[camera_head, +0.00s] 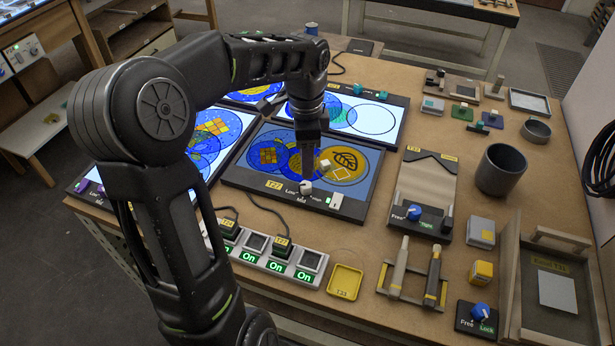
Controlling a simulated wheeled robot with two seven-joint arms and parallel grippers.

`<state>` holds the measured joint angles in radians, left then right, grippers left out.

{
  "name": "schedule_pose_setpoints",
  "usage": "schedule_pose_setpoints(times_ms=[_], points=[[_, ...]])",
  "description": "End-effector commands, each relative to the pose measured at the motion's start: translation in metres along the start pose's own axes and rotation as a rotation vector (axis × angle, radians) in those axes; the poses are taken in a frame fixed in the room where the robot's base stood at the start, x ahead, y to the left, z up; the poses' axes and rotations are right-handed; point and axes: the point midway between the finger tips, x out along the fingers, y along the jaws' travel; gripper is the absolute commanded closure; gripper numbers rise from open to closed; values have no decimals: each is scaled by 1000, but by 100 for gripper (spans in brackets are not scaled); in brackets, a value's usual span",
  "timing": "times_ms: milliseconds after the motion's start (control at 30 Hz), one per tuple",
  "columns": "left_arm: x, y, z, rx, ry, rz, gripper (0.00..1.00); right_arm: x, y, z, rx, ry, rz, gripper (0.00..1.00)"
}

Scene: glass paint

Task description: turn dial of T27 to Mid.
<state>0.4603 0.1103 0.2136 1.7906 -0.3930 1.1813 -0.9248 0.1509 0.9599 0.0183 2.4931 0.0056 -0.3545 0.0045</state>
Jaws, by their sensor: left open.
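The T27 panel (240,172) lies on the table in the middle of the head view, with a lit screen of blue circles and yellow shapes. Its white dial (305,187) is on the front edge strip, between label text that is partly covered, with "Mid" below it. My left gripper (308,176) points down over the panel, right at or just above the dial. The jaws are open, but they look narrow from here, and whether they touch the dial cannot be told. My right gripper is not in view.
A power strip (262,262) with several lit "On" switches lies in front of the panel. A yellow T23 tray (345,282) is to its right. Blue Free/Lock knobs (414,212), a grey cup (500,170) and a wooden tray (508,300) stand further right.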

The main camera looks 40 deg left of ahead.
Motion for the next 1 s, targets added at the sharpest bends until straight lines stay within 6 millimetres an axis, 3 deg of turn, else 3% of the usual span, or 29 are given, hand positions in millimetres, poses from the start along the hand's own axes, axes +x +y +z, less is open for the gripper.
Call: schedule_pose_setpoints(times_ms=[167,633,1000], points=[[8,0,0,0,-1,1,52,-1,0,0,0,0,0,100],[72,0,0,0,-1,2,52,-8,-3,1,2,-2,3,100],[78,0,0,0,0,0,52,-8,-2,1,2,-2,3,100]])
